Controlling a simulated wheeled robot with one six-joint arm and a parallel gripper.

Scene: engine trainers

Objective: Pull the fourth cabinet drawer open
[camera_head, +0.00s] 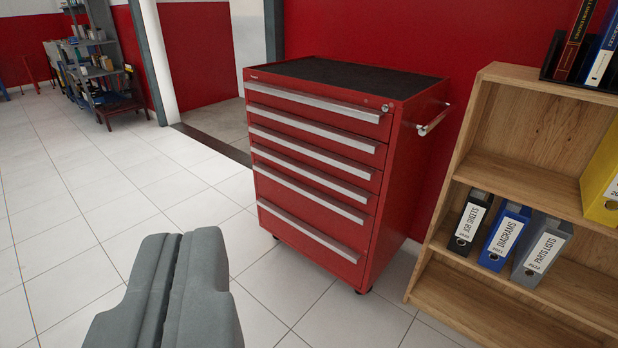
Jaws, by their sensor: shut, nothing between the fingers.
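The red tool cabinet (405,170) stands against the red wall right of centre, its black top mat facing up. Its front carries a stack of several drawers with long silver handle bars, and all look shut. The fourth drawer from the top (310,174) sits below the middle of the front, its bar running the full width. My gripper (181,238) is in the lower left of the view, its grey fingers closed together and empty. It is in front and to the left of the cabinet in the picture, apart from the drawer handles.
A wooden shelf unit (490,240) with binders stands close to the cabinet's right side. A side handle (434,122) sticks out from the cabinet there. The tiled floor (70,230) to the left is clear. A grey rack (95,75) stands far back left.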

